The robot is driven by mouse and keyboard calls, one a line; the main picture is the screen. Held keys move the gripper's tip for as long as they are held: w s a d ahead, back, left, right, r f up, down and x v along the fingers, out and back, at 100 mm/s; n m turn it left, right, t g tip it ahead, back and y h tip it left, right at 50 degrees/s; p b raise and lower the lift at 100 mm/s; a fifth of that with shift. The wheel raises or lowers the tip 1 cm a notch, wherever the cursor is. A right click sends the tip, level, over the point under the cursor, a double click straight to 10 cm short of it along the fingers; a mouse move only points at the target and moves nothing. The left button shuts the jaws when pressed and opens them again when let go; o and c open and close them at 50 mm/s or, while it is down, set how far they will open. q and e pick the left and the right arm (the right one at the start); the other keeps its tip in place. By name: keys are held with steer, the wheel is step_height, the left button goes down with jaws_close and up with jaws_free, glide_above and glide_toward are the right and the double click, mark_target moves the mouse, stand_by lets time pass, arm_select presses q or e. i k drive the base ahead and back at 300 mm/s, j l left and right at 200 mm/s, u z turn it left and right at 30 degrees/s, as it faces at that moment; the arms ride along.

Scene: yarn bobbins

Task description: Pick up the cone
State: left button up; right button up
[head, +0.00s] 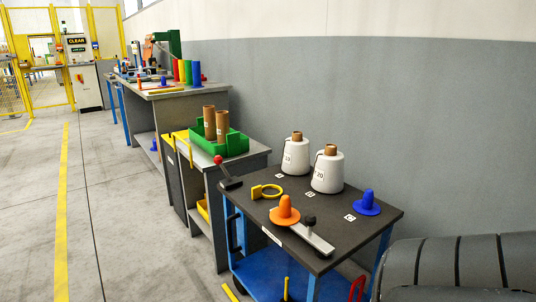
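An orange cone-shaped piece (285,211) sits at the table's front, by the end of a grey metal bar (311,238). A blue cone-shaped piece with a flat round base (367,202) stands at the table's right side. The frame does not single out one cone. Neither of my grippers is in view.
A green bin (219,150) with brown tubes stands on a bench behind. A grey wall runs along the right; the floor at left is clear.

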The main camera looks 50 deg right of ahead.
mark_target(296, 160)
steer(key=k+l, duration=0.15)
steer(key=k, duration=0.2)
steer(key=k+l+z, duration=0.1)
steer(key=k+z, duration=0.1)
steer(key=z, duration=0.4)
steer(key=l+z, duration=0.1)
steer(key=z, duration=0.4)
steer(key=k+l+z, duration=0.15)
steer(key=z, duration=0.35)
steer(key=i+j+u, duration=0.25)
steer(key=u, duration=0.2)
steer(key=i+j+u, duration=0.15)
steer(key=i+u, duration=0.3)
steer(key=i+j+u, duration=0.3)
steer(key=i+u, duration=0.15)
steer(key=i, duration=0.15)
steer(key=i+j+u, duration=0.15)
steer(key=i+u, duration=0.35)
steer(key=i+z, duration=0.35)
steer(key=i, duration=0.15)
steer(key=i+z, duration=0.35)
steer(key=i, duration=0.15)
steer(key=i+j+z, duration=0.3)
steer(key=i, duration=0.15)
steer(key=i+j+z, duration=0.1)
steer(key=i+z, duration=0.3)
steer(key=i, duration=0.15)
steer(key=i+j+z, duration=0.2)
steer(key=i+z, duration=0.35)
steer(key=z, duration=0.25)
